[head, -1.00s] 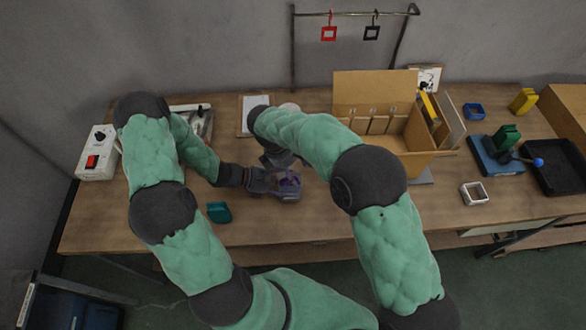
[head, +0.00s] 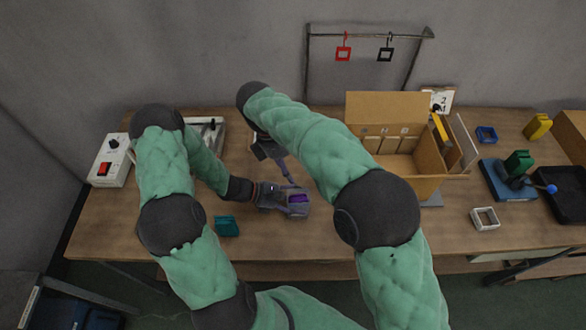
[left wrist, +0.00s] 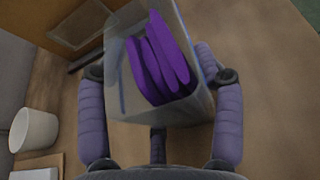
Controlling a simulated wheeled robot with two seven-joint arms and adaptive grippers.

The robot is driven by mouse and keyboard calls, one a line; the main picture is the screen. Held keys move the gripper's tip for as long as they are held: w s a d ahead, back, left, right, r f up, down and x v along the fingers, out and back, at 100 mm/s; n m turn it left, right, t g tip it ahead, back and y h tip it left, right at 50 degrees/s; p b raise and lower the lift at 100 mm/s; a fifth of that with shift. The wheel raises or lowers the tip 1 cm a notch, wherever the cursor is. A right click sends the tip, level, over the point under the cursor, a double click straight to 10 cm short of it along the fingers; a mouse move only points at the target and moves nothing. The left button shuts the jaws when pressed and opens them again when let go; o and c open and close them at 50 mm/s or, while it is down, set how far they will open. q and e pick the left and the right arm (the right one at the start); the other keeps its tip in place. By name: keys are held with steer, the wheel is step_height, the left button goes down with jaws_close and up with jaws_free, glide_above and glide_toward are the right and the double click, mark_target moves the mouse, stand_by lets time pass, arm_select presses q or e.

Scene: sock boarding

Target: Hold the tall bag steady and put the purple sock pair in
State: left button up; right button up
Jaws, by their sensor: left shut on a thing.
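The tall bag (head: 304,211) is clear and stands on the table at the middle of the head view. My left gripper (head: 287,197) is shut on it, with fingers on both sides in the left wrist view. The purple sock pair (head: 298,198) is inside the bag; through the clear wall (left wrist: 198,112) the folded purple layers (left wrist: 158,62) stand side by side. My right gripper (head: 282,167) is above and behind the bag, apart from the socks; its fingers are partly hidden, and I cannot tell whether they are open.
A teal block (head: 227,226) lies left of the bag near the front edge. A wooden box with compartments (head: 398,101) stands right of the arms. A white switch box (head: 110,160) is at the left. A white cup (left wrist: 34,130) shows in the left wrist view. The table front is mostly clear.

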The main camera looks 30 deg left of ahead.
stand_by(0.3)
arm_select(q)
steer(key=o, duration=1.2)
steer(key=v, duration=1.2)
steer(key=shift+r, duration=0.1)
